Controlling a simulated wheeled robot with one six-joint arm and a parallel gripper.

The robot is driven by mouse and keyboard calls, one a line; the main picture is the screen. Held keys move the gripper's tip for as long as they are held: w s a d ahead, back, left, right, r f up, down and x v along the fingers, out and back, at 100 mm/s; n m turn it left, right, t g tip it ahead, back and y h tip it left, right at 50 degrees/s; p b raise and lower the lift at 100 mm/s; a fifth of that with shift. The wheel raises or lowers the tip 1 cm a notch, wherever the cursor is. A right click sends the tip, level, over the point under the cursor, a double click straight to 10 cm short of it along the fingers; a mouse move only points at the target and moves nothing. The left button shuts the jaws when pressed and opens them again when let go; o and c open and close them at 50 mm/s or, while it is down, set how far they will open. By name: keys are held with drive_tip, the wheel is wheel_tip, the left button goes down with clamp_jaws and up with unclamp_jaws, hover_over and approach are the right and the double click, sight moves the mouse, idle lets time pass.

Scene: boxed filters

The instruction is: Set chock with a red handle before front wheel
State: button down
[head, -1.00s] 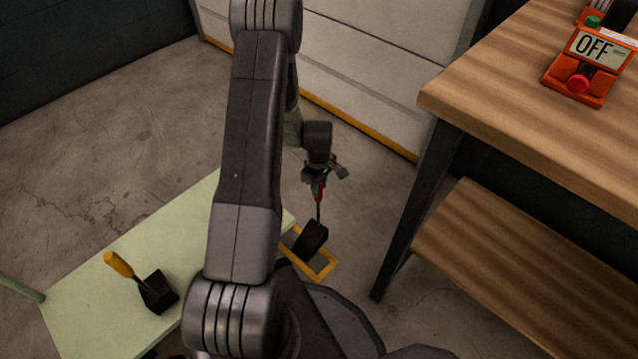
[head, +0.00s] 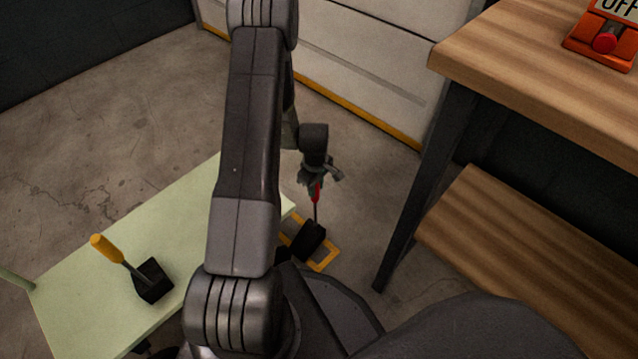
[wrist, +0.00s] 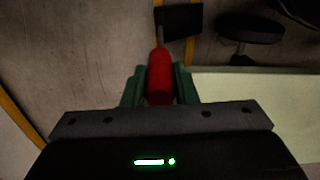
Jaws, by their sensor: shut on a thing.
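My gripper (head: 317,180) is shut on the red handle (head: 317,193) of a black chock (head: 309,242). The chock hangs below it, over or on a yellow-outlined rectangle (head: 325,262) on the floor; I cannot tell whether it touches the floor. In the wrist view the red handle (wrist: 159,76) sits between the green fingers, with the black chock (wrist: 181,21) beyond. A second black chock (head: 153,281) with a yellow handle (head: 107,248) stands on the pale green cart top (head: 75,285). The front wheel is not clearly visible in the head view.
A wooden workbench (head: 545,70) with a lower shelf (head: 530,260) and a dark leg stands at right. An orange device (head: 600,42) lies on it. A pale cabinet (head: 350,65) with a yellow base strip is behind. A dark round object (wrist: 247,28) shows beside the chock. Floor at left is clear.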

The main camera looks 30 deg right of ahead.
drive_tip(key=shift+s+a+b, duration=0.1)
drive_tip(key=shift+s+a, duration=0.1)
drive_tip(key=shift+a, duration=0.55)
drive_tip(key=shift+s+a+b, duration=0.15)
drive_tip(key=shift+s+a, duration=0.1)
drive_tip(key=shift+a, duration=0.55)
drive_tip(key=shift+s+a+b, duration=0.1)
drive_tip(key=shift+s+a, duration=0.1)
drive_tip(key=shift+a, duration=0.55)
drive_tip(key=c, duration=1.1)
unclamp_jaws()
wheel_tip(320, 180, up, 14)
drive_tip(key=p, duration=0.4)
drive_tip(key=shift+f+p, duration=0.1)
drive_tip(key=shift+p, duration=0.3)
drive_tip(key=shift+f, duration=0.15)
